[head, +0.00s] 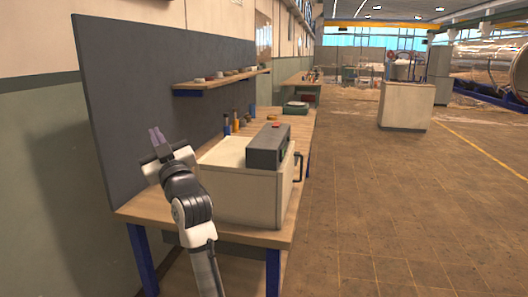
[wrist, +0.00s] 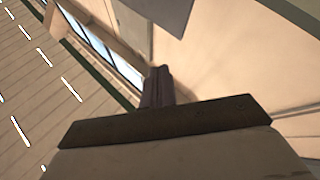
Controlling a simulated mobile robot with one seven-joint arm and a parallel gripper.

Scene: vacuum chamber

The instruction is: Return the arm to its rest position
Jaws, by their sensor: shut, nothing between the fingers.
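My arm rises from the bottom of the head view, white and dark grey. My gripper (head: 155,135) is at its upper end, pointing up, in front of the grey back panel (head: 150,80). Its two purplish fingers look close together with nothing held. In the wrist view my gripper (wrist: 159,72) shows as dark fingers above a wide dark bar, shut and empty. The fingers appear clear of the panel, though the exact gap cannot be told.
A wooden workbench (head: 130,212) bears a white cabinet (head: 235,195) with a grey box (head: 268,146) on top, just right of my arm. A shelf (head: 222,81) hangs on the panel. Open brown floor (head: 400,210) lies to the right, with a cream cabinet (head: 405,105) farther back.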

